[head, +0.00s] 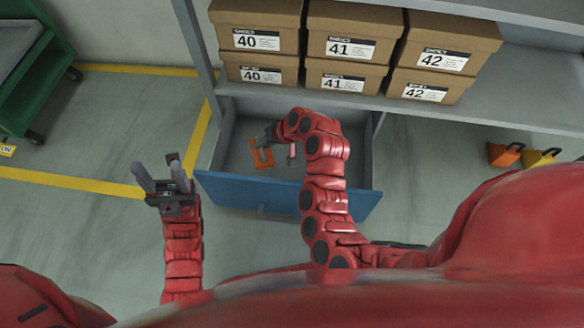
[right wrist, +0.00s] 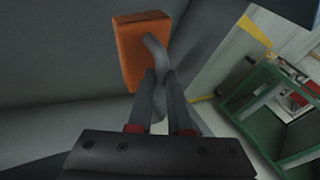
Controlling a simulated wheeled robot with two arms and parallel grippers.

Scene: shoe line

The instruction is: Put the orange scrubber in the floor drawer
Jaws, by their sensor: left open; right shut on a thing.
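The orange scrubber (head: 262,154) is an orange block with a grey handle. In the head view it is inside the outline of the open floor drawer (head: 240,187), which has a blue front. My right gripper (head: 267,137) is shut on the scrubber's handle. The right wrist view shows the orange block (right wrist: 138,50) beyond the fingers (right wrist: 160,100), near a grey surface. I cannot tell whether the scrubber touches the drawer floor. My left gripper (head: 168,176) is open and empty, left of the drawer.
Shoe boxes (head: 345,48) stand on the shelf above the drawer. An orange block (head: 504,155) and a yellow block (head: 540,158) are on the floor at the right. A green cart (head: 42,85) stands at the upper left. Floor between cart and drawer is clear, with yellow lines.

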